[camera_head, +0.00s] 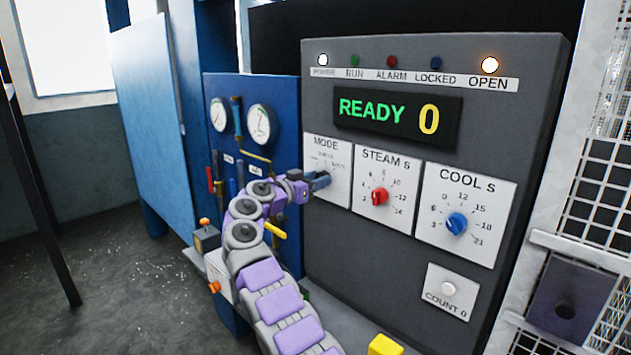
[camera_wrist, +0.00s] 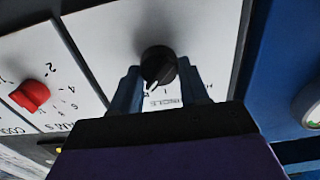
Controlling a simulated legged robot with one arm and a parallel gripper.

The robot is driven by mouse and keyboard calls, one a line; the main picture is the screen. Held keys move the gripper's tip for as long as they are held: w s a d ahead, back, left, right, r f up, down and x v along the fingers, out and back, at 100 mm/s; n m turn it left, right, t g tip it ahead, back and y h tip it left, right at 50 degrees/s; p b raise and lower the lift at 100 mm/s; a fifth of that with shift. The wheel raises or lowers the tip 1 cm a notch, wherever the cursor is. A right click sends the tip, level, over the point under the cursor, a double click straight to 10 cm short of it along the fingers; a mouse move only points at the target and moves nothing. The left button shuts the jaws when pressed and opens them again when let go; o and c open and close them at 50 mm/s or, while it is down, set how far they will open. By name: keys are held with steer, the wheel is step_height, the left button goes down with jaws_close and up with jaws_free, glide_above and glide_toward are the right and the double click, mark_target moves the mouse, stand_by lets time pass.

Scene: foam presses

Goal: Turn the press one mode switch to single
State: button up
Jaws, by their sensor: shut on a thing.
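The MODE panel (camera_head: 335,152) is a white plate at the left of the grey press face, with small labels along its top. My gripper (camera_head: 318,181) reaches it from the left and hides the switch in the head view. In the wrist view the mode switch (camera_wrist: 158,62) is a round black knob with a white pointer mark. My gripper (camera_wrist: 157,82) has its two blue fingers on either side of the knob, shut on it. The pointer aims down and slightly left in the wrist view, near upside-down lettering that is partly legible. I cannot tell for sure which mode it marks.
The display (camera_head: 396,117) reads READY 0. The POWER lamp (camera_head: 323,60) and OPEN lamp (camera_head: 489,65) are lit. The red STEAM knob (camera_head: 379,196) and blue COOL knob (camera_head: 456,223) sit to the right. Gauges (camera_head: 262,124) and small levers are behind my arm.

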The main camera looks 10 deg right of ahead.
steer(key=shift+a, duration=0.1)
steer(key=c, duration=0.4)
steer(key=shift+o, duration=0.2)
steer(key=n, duration=0.2)
steer(key=n+p, duration=0.1)
steer(key=n, duration=0.1)
steer(key=shift+w+r+n, duration=0.1)
steer(key=shift+r+n, duration=0.1)
steer(key=shift+n, duration=0.1)
steer(key=shift+a+f+n+p, duration=0.1)
steer(key=shift+f+n+p, duration=0.05)
steer(key=shift+n+p, duration=0.8)
steer(key=shift+f+n+p, duration=0.15)
steer(key=shift+n+p, duration=0.55)
steer(key=shift+n, duration=0.45)
